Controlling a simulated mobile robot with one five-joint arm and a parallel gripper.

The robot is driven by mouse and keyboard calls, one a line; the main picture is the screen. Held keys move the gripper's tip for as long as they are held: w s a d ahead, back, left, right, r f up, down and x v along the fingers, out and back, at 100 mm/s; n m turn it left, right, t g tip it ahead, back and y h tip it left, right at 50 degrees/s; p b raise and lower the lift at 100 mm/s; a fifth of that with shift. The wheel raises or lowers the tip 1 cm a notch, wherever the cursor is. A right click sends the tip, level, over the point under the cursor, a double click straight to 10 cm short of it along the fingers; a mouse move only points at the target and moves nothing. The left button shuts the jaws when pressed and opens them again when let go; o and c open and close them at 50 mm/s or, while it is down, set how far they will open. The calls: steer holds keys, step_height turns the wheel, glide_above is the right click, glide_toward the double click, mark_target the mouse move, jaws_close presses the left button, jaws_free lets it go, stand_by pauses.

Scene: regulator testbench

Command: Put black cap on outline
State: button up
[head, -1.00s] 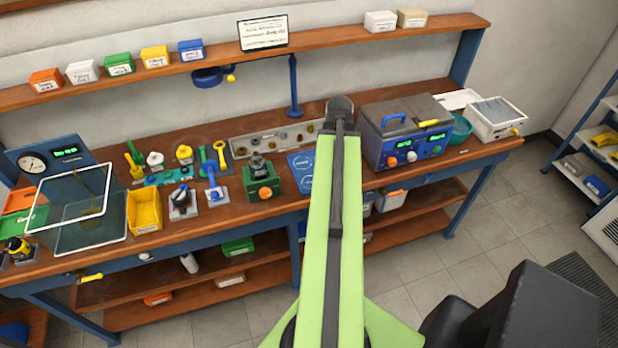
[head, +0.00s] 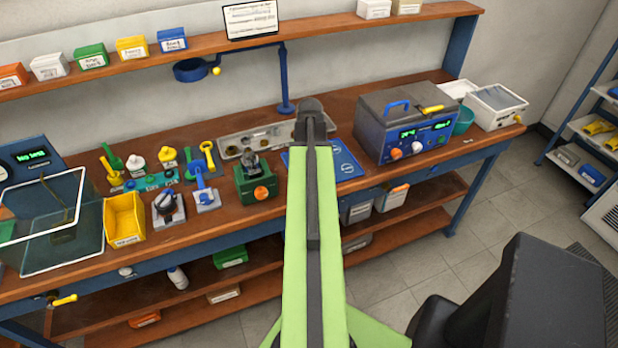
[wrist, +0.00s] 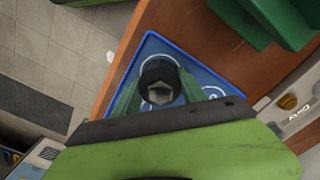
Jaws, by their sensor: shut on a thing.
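A black cap (wrist: 158,76) with a grey, faceted opening or top is between the green fingers of my gripper (wrist: 159,88), which is shut on it. The cap is over a blue mat (wrist: 148,43) with white outlines. One white ring outline (wrist: 172,60) shows partly from behind the cap; another outline (wrist: 212,92) lies to its right. Whether the cap touches the mat cannot be told. In the head view my arm hides the gripper and cap, and the blue mat (head: 346,158) shows on both sides of the arm.
A green fixture (head: 255,183) stands left of the mat, and a grey-blue machine (head: 405,122) with a screen stands right of it. A metal tray (head: 240,143) lies behind. Colored fittings and a yellow bin (head: 124,218) fill the bench's left. The bench's front edge is close to the mat.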

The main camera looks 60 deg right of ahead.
steer(key=shift+w+a+r, duration=0.1)
steer(key=shift+f, duration=0.2)
steer(key=o, duration=1.4)
steer(key=shift+r, duration=0.1)
step_height(320, 180, up, 12)
steer(key=p, duration=1.2)
steer(key=shift+r, duration=0.15)
